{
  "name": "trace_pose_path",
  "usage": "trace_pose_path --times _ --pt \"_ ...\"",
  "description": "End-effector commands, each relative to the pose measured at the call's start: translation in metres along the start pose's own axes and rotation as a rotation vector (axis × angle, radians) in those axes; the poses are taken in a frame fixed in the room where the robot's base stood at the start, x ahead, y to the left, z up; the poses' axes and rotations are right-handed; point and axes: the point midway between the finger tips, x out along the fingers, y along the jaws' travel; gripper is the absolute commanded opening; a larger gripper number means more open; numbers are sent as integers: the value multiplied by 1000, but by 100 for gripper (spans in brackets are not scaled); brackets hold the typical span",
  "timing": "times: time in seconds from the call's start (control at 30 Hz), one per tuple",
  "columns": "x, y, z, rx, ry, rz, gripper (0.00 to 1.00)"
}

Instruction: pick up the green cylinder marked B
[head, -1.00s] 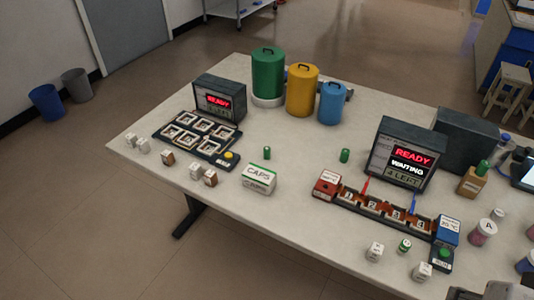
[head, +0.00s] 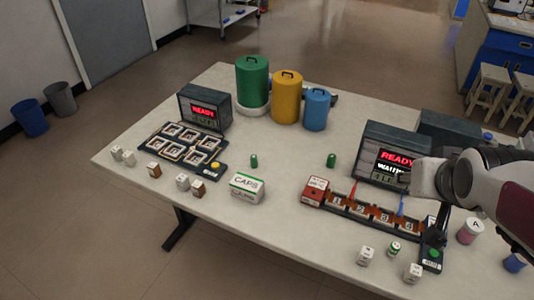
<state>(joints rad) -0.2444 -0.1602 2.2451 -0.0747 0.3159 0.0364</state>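A small green cylinder (head: 393,249) with a white top and band stands upright near the table's front edge, between two white cubes. Its marking is too small to read. Two plain green cylinders stand farther back, one (head: 254,160) beyond the CAPS box and one (head: 331,160) left of the right-hand display. My arm reaches in from the right. My gripper (head: 436,238) appears as a dark shape over the right end of the numbered rack, right of the banded cylinder and apart from it. Its fingers are too small and dark to read.
White cubes (head: 366,256) and (head: 412,273) flank the banded cylinder. The numbered rack (head: 376,217) with red and blue upright pieces lies behind it. A jar marked A (head: 470,231) stands to the right.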

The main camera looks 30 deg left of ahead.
Motion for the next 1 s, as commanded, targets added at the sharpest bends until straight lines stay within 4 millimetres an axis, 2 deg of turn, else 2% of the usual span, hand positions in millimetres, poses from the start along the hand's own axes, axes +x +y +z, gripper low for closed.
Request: trace_pose_path --times 0.03,0.3,0.53,0.8,1.0 --pt "11 -7 -6 -12 8 -10 36" --pt "62 -44 -39 -70 76 -61 36" --pt "105 -83 -59 -114 133 -110 36" --pt "155 -135 -72 -163 200 -176 36" --pt "190 -177 -72 -197 246 -230 36"
